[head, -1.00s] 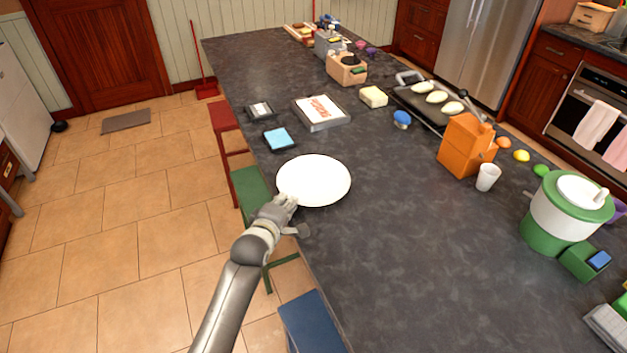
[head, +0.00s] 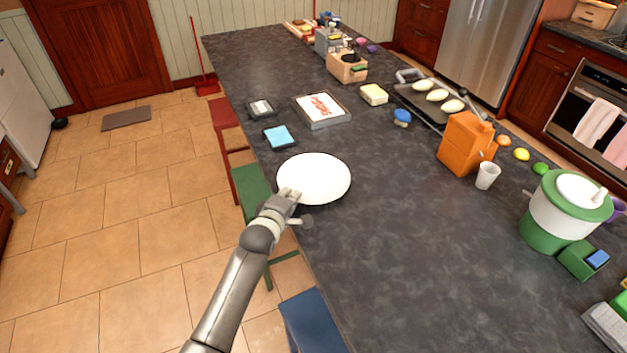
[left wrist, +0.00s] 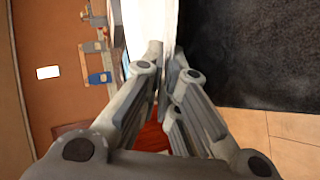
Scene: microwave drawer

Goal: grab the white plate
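The white plate (head: 315,173) is round and lies on the dark countertop near its left edge in the head view. My left gripper (head: 292,198) is at the plate's near-left rim. In the left wrist view, the plate (left wrist: 148,20) shows edge-on as a white band, and the fingers of my left gripper (left wrist: 167,62) are close together with its rim between them. The gripper looks shut on the rim. Whether the plate is lifted cannot be told. My right gripper is not in view.
The dark countertop (head: 390,260) is clear to the right of the plate. A blue-topped black box (head: 279,137) and a grey tray (head: 321,111) are behind it. An orange carton (head: 464,145) and white cup (head: 487,176) stand at right. Stools line the left edge.

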